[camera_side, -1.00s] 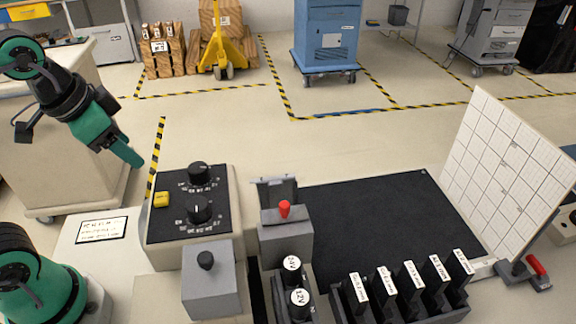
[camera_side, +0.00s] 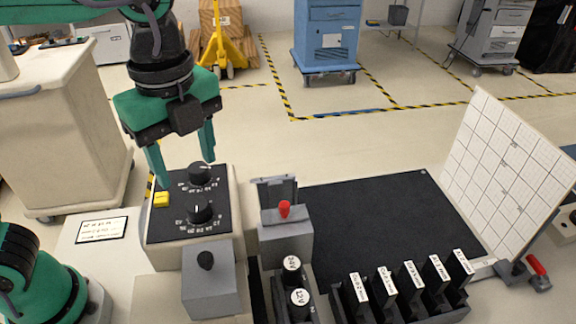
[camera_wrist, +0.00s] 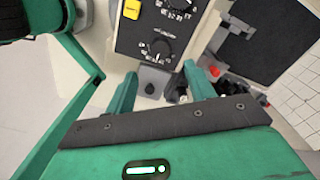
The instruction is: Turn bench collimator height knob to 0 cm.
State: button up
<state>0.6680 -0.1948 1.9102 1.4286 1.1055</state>
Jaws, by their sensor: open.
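A dark sloped panel (camera_side: 180,235) carries two round black knobs. The upper knob (camera_side: 200,173) has a white mark toward its upper right; the lower knob (camera_side: 199,211) has a white mark near its middle. The scale print is too small to read, so I cannot tell which knob sets height. In the wrist view the lower knob (camera_wrist: 158,46) lies beyond my fingertips, and the upper knob (camera_wrist: 180,4) is at the top edge. My gripper (camera_side: 184,168) is open and empty above the panel's far side, its fingers pointing down; no contact with a knob is visible.
A yellow button (camera_side: 161,199) sits left of the knobs. A grey box with a black knob (camera_side: 206,261) stands in front. Right are a red-topped grey block (camera_side: 285,225), labelled 24V and 12V cylinders (camera_side: 297,285), a rack of labelled plates (camera_side: 400,303) and a white grid board (camera_side: 515,185).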

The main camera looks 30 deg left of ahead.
aim_at(197, 204)
jog(key=shift+f, duration=0.15)
jog(key=shift+f, duration=3.75)
jog(key=c, duration=1)
